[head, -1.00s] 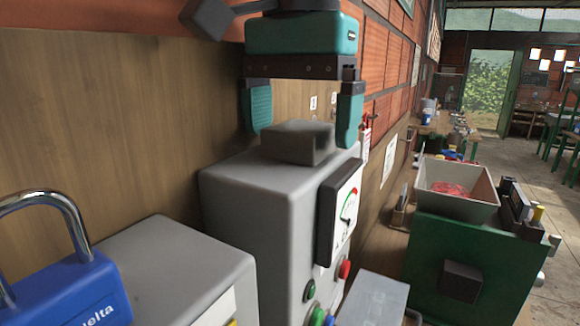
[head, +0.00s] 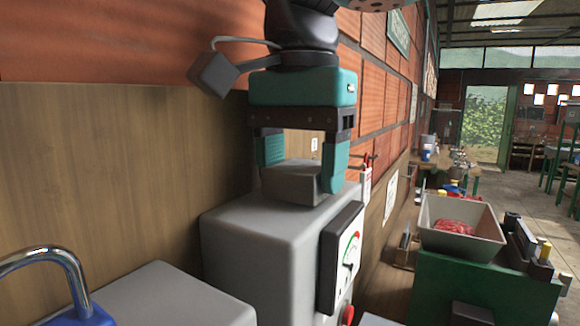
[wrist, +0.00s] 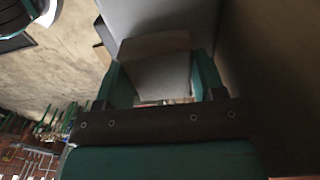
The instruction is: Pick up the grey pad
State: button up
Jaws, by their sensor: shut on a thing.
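The grey pad (head: 290,182) is a small block on top of the grey control box (head: 252,240) in the head view. My gripper (head: 303,172) has its two green fingers lowered on either side of the pad and is shut on it. The pad's underside is at the box top; I cannot tell whether they touch. In the wrist view the pad (wrist: 153,62) lies between the green fingers, with the grey box beyond it.
A gauge (head: 342,254) is on the box's front face. A blue padlock (head: 62,300) and another grey box (head: 160,295) are at the lower left. A wood panel and brick wall stand close behind. A tray of red stuff (head: 470,208) sits on a green machine at the right.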

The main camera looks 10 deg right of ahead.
aim_at(301, 165)
notch_tip(301, 165, up, 17)
jog(key=p, duration=1.1)
jog(key=shift+r, duration=0.15)
jog(key=shift+o, duration=1.2)
jog(key=shift+c, duration=1)
jog(key=shift+d, duration=0.1)
